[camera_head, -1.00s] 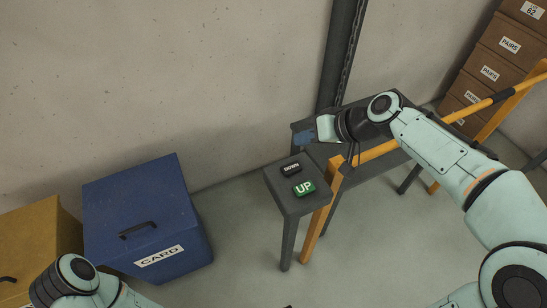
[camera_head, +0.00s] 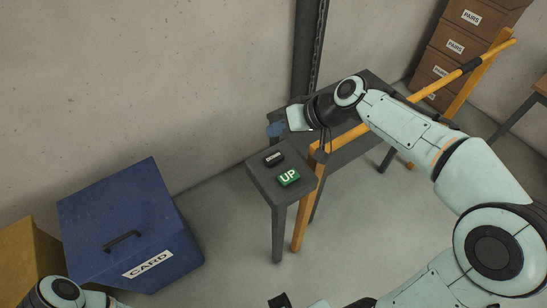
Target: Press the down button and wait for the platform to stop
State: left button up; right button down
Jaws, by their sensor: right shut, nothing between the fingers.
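The DOWN button (camera_head: 273,158) is black and lies on a small dark stand. The green UP button (camera_head: 288,177) sits beside it, nearer to me. My right gripper (camera_head: 275,130) has blue fingertips and is shut and empty. It is beyond the stand's far edge, apart from the DOWN button in the picture. A dark flat platform (camera_head: 380,83) lies behind my right wrist, partly hidden by it, next to a dark column with a chain. Only a part of my left arm shows at the bottom left; its gripper is out of view.
An orange rail (camera_head: 346,137) runs beside the stand and platform. A blue CARD box (camera_head: 91,227) and a tan box (camera_head: 22,262) stand at the left. Brown PAIRS boxes (camera_head: 454,47) are stacked at the back right. Floor in front of the stand is clear.

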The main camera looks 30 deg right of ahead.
aim_at(278, 157)
notch_tip(278, 157, down, 6)
jog(key=b, duration=0.4)
jog(key=shift+f, duration=0.15)
pick_arm(q)
notch_tip(278, 157, down, 6)
jog(key=s+b, duration=0.1)
jog(key=s, duration=0.1)
pick_arm(e)
jog(key=shift+f, duration=0.25)
pick_arm(q)
jog(key=shift+s, duration=0.1)
dwell(0.9)
jog(key=shift+s+f+b, duration=0.1)
jog(key=shift+f+b, duration=0.35)
jog(key=shift+b, duration=0.05)
pick_arm(e)
jog(key=shift+f, duration=0.4)
